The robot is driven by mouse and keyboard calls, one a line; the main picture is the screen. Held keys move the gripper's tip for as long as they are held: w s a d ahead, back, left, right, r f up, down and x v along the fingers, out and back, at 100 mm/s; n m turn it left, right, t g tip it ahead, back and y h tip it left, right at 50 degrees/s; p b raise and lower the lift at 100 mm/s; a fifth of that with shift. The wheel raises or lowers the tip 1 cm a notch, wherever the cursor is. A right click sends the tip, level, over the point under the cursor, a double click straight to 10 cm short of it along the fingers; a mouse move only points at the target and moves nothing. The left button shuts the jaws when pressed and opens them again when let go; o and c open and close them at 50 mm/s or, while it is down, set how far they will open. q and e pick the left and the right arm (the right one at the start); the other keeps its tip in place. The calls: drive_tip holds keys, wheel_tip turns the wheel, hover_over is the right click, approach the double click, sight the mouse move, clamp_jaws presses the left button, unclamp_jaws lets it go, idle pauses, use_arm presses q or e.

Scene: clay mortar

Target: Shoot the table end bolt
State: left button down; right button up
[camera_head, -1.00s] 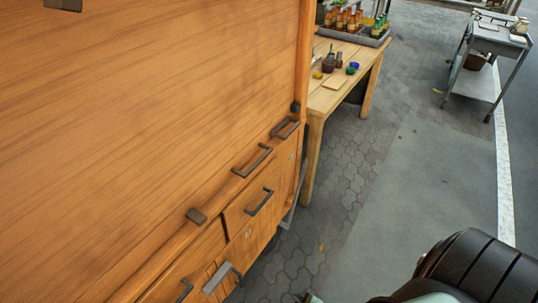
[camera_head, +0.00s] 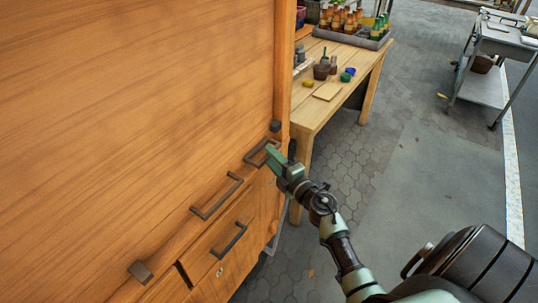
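A large wooden cabinet (camera_head: 150,110) fills the left side. At its end nearest the wooden table (camera_head: 320,104), a dark looped handle (camera_head: 250,158) sits on the lower rail, with a small dark block (camera_head: 275,126) just above it. I cannot tell which fitting is the bolt. My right gripper (camera_head: 272,158) has its green fingers at the right end of this handle, overlapping it in view. Whether they touch or grip it, and how far apart they are, cannot be told. My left gripper is not in view.
Another looped handle (camera_head: 217,196), a drawer handle (camera_head: 230,240) and a dark block (camera_head: 140,272) lie along the cabinet. The table holds a bottle tray (camera_head: 352,38) and small pots. A metal cart (camera_head: 484,92) stands far right. Paving between is clear.

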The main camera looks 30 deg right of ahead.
drive_tip(key=shift+w+f, duration=0.1)
drive_tip(key=shift+w, duration=0.85)
clamp_jaws()
idle(0.7)
